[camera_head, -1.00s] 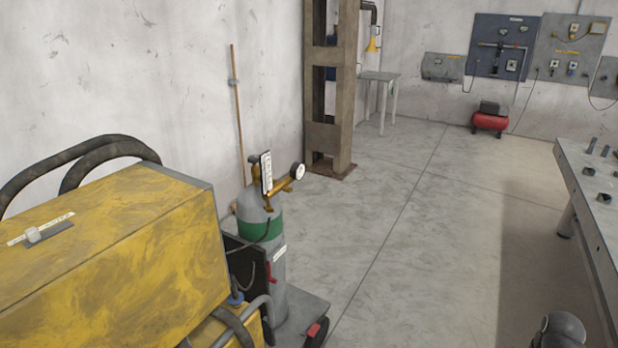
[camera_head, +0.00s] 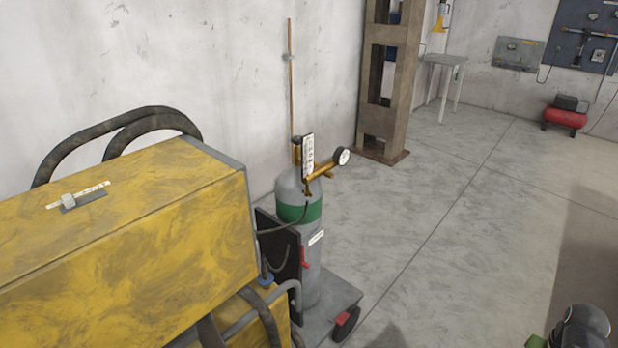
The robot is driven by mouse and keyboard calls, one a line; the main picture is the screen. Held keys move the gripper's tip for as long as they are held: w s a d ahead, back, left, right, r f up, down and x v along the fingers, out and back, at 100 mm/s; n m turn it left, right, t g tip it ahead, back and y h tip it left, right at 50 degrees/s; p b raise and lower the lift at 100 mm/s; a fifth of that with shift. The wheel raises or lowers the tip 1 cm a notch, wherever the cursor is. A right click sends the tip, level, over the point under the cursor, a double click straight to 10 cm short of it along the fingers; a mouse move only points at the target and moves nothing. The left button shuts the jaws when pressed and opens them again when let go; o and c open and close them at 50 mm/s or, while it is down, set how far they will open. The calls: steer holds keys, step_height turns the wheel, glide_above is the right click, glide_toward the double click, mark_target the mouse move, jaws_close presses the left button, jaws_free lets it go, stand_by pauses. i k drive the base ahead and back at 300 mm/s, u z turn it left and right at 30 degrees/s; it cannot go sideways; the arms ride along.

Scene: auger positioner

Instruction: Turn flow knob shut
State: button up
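A grey gas cylinder (camera_head: 313,260) with a green band stands upright at the middle of the head view. On its top sits a brass regulator (camera_head: 322,171) with a white upright flow tube (camera_head: 308,156) and a round white-faced gauge (camera_head: 342,156). Small knob-like parts show around the regulator, but they are too small to tell which is the flow knob or how far it is turned. A dark rounded link at the bottom right edge seems to be part of my arm. My gripper itself is not in view, and nothing of mine touches the regulator.
A large yellow machine (camera_head: 130,245) with black hoses fills the left. The cylinder stands on a wheeled grey cart (camera_head: 338,295) beside it. A steel column (camera_head: 390,90) and small table (camera_head: 445,60) stand behind. The floor (camera_head: 460,230) right of the cart is clear.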

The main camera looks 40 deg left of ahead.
mark_target(328, 174)
steer(key=k, duration=0.05)
steer(key=u, duration=2.15)
